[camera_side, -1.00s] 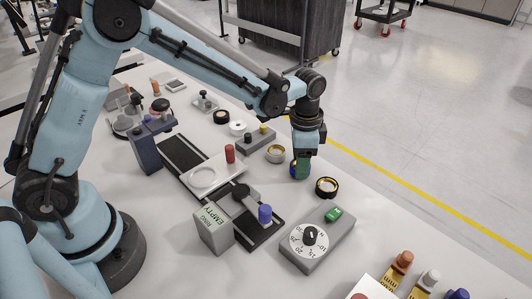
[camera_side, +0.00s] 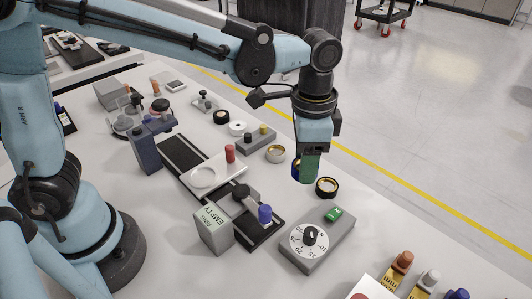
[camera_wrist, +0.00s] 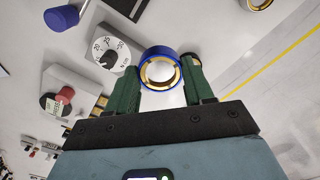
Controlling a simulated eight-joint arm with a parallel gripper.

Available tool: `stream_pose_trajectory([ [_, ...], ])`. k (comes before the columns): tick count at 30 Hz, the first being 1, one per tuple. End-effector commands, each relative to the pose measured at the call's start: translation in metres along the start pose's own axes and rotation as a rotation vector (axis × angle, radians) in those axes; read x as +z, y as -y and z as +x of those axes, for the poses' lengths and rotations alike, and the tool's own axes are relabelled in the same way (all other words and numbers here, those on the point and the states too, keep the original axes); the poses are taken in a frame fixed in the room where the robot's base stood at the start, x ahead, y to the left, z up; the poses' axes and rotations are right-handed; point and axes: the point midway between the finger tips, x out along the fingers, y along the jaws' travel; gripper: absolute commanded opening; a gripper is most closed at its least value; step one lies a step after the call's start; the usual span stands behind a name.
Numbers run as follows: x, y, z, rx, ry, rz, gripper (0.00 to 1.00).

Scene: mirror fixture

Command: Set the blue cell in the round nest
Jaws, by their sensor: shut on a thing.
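My gripper (camera_side: 308,178) points down at the right side of the bench, with green fingers. In the wrist view my gripper (camera_wrist: 162,76) is shut on the blue cell (camera_wrist: 160,56), a blue ring with a gold inside, between both fingers. In the side view only a blue sliver of the blue cell (camera_side: 295,167) shows left of the fingers; I cannot tell its height above the bench. The round nest appears to be the round recess (camera_side: 203,177) in a white plate on the dark rail, left of my gripper. It looks empty.
A black-and-gold ring (camera_side: 327,188) sits just right of my gripper, and a pale gold-lined ring (camera_side: 275,153) to its left. A grey dial box (camera_side: 316,245) stands in front.

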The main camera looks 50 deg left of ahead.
Motion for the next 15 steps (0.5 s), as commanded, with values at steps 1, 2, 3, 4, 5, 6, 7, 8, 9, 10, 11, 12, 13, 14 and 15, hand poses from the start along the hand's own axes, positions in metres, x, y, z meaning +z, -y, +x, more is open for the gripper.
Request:
stream_pose_trajectory([
  [1,0.011,0.008,-0.001,0.0,0.0,-0.027,0.2],
  [2,0.017,0.013,-0.001,0.0,0.0,-0.045,0.2],
  [3,0.028,0.021,0.0,-0.001,0.0,-0.072,0.2],
  [4,0.038,0.028,0.001,-0.001,0.0,-0.095,0.2],
  [5,0.049,0.034,0.001,-0.001,0.0,-0.12,0.2],
  [6,0.064,0.042,0.002,0.0,0.0,-0.154,0.2],
  [7,0.075,0.048,0.004,0.0,0.0,-0.182,0.2],
  [8,0.087,0.053,0.005,0.0,0.0,-0.209,0.2],
  [9,0.103,0.06,0.007,0.0,0.0,-0.246,0.2],
  [10,0.115,0.063,0.009,0.0,0.0,-0.273,0.2],
  [11,0.127,0.067,0.011,0.0,0.0,-0.299,0.2],
  [12,0.141,0.07,0.013,0.0,0.0,-0.333,0.2],
  [13,0.152,0.072,0.015,0.0,0.0,-0.356,0.2],
  [14,0.161,0.073,0.017,0.0,0.0,-0.377,0.2],
  [15,0.173,0.074,0.02,0.0,0.0,-0.403,0.2],
])
